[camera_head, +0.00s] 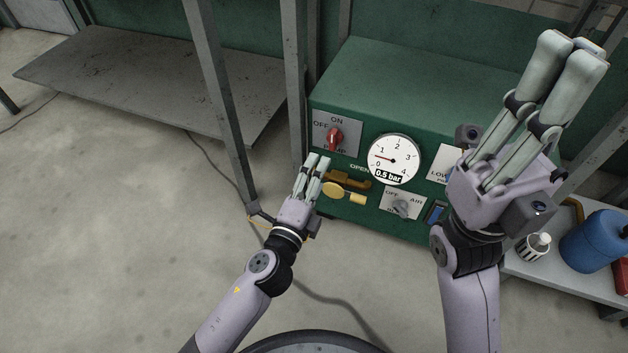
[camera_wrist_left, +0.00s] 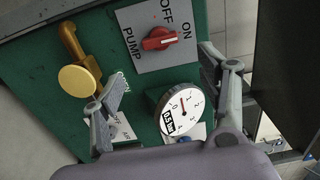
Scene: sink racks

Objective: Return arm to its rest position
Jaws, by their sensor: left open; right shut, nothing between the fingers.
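My left gripper (camera_head: 316,162) is in front of the green panel (camera_head: 410,85), its fingertips just below the red pump knob (camera_head: 335,139) and left of the yellow valve handle (camera_head: 347,191). In the left wrist view the left gripper's fingers (camera_wrist_left: 163,82) stand wide apart with nothing between them. The red knob (camera_wrist_left: 160,38) there lines up towards ON. My right gripper (camera_head: 576,52) is raised at the right, pointing up, its fingers together and empty. It hides part of the panel's right side.
A round gauge (camera_head: 394,158) reads 0.5 bar. A grey switch (camera_head: 401,208) sits below it. Metal posts (camera_head: 222,100) rise left of the panel.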

